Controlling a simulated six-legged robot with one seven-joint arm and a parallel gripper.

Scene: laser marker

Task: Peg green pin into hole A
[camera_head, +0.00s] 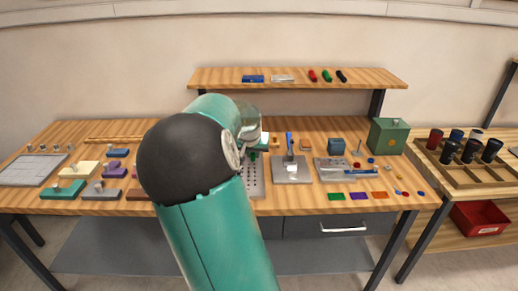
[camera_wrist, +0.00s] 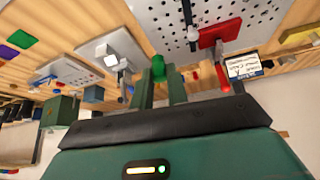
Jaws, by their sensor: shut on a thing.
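My gripper (camera_wrist: 160,78) is shut on the green pin (camera_wrist: 158,63), which shows between its two fingers in the wrist view. The grey pegboard with rows of holes (camera_wrist: 215,18) lies beyond the fingertips; the pin looks apart from it, though its lower end is hard to see. In the head view the pegboard (camera_head: 254,182) is partly hidden behind my arm, and my gripper is small and mostly covered there. I cannot make out which hole is A.
A red block (camera_wrist: 220,33) and a white card with writing (camera_wrist: 243,65) are close by the pegboard. A grey plate with a blue-handled tool (camera_head: 291,170) stands right of it. A green box (camera_head: 388,136) is at the back right; a shelf (camera_head: 300,78) runs above.

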